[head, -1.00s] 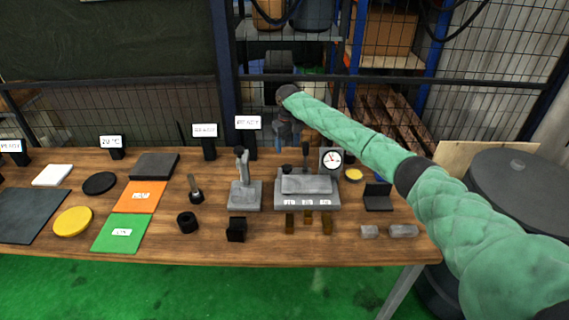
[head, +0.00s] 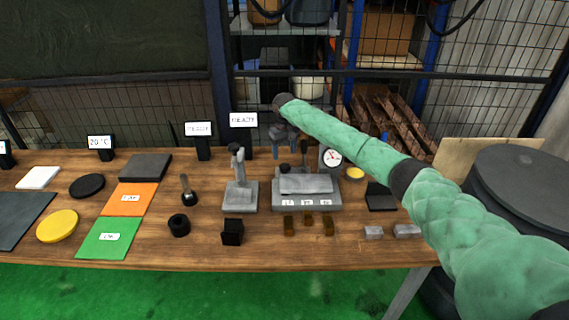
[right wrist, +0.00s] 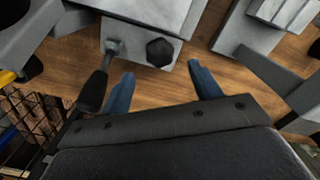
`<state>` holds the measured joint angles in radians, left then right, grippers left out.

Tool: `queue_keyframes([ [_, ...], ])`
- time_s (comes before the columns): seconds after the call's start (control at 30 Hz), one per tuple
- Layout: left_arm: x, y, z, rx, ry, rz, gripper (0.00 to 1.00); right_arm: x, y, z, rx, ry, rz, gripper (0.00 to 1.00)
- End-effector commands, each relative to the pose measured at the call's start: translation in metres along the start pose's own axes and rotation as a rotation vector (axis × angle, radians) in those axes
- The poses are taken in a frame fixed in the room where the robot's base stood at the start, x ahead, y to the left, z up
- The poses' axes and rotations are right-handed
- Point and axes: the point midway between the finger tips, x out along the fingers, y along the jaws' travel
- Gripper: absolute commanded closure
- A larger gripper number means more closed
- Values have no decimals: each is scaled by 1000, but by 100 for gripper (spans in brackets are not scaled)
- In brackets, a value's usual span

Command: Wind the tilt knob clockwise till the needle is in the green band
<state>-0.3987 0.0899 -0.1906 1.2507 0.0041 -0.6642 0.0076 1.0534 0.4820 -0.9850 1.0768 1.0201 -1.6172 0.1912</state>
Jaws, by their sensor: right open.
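A grey fixture (head: 306,200) with a flat grey top plate stands at the middle right of the table. A round dial gauge (head: 332,157) with a white face stands at its back right; the needle's place against a green band is too small to read. A black faceted knob (right wrist: 160,51) sits on a grey block in the right wrist view, and looks like the dark knob (head: 285,168) in the head view. My right gripper (right wrist: 162,78) is open and empty. Its blue fingers lie either side of the knob's line, short of it. My left gripper is out of view.
A lever with a black handle (right wrist: 94,92) stands close beside the left finger in the right wrist view. A grey stand (head: 240,192) is left of the fixture. Small brown blocks (head: 308,220) lie in front. A wire mesh fence (head: 400,110) stands behind the table.

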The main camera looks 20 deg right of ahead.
Motion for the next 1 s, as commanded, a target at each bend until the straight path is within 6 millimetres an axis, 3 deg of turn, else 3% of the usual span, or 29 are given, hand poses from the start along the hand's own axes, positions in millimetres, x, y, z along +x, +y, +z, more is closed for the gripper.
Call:
queue_keyframes([
  [0.4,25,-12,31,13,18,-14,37,51,0,1,0,-3,0,37],
  [0.83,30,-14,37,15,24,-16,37,61,0,0,0,-1,1,37],
  [0.87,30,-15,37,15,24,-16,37,61,0,0,0,-1,1,39],
  [1.0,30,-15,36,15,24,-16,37,61,0,0,0,-1,1,67],
])
